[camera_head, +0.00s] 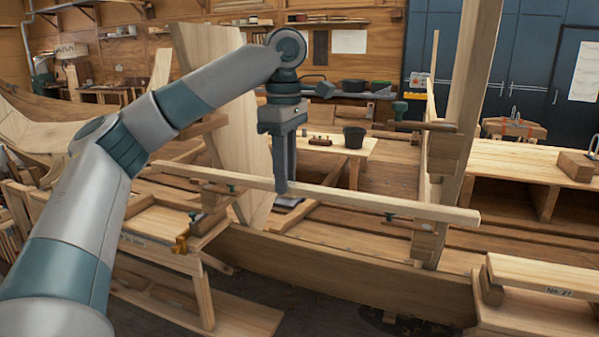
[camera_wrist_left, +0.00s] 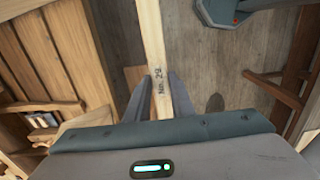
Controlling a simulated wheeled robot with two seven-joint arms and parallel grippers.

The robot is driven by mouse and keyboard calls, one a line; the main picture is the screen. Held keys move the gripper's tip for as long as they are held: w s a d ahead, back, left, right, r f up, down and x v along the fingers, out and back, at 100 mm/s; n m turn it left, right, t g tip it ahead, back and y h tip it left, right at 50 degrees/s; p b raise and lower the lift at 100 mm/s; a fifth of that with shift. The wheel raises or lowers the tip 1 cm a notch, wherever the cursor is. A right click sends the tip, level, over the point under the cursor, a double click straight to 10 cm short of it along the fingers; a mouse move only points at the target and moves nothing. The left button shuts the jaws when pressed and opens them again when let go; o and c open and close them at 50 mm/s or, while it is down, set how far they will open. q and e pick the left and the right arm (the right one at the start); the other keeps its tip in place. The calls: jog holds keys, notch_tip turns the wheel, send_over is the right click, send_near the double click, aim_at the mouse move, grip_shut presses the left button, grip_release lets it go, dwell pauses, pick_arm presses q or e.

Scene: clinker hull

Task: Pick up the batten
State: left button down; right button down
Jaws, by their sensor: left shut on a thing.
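The batten (camera_head: 375,202) is a long, pale wooden strip. In the head view it runs from the left middle to the right, tilted slightly down to the right, above the hull's planks. My left gripper (camera_head: 284,188) points down and is shut on the batten near its middle. In the left wrist view the batten (camera_wrist_left: 153,40) runs up between the two fingers of my left gripper (camera_wrist_left: 160,88), with the marking "No. 29" on it. My right gripper is in neither view.
An upright post (camera_head: 468,110) stands behind the batten's right part. A board marked "No. 27" (camera_head: 540,275) lies at the lower right. A small table with a dark bucket (camera_head: 354,137) stands behind. A wide plank (camera_head: 215,110) rises behind my left arm.

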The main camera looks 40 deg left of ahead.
pick_arm(q)
jog(key=s+d+b, duration=0.1)
jog(key=s, duration=0.7)
dwell(0.4)
jog(key=w+d+f+m+p, duration=0.1)
jog(key=w+f+p, duration=0.3)
jog(key=f, duration=0.5)
jog(key=w+f+p, duration=0.1)
jog(key=w+f, duration=0.5)
jog(key=f, duration=0.2)
jog(key=s+d+f+m, duration=0.2)
jog(key=d+f+m, duration=0.85)
jog(key=d, duration=0.25)
jog(key=s+d+r+m+b, duration=0.2)
jog(key=s+d+m+b, duration=0.3)
jog(key=s+m, duration=0.2)
jog(key=shift+m, duration=1.05)
jog(key=shift+a, duration=0.1)
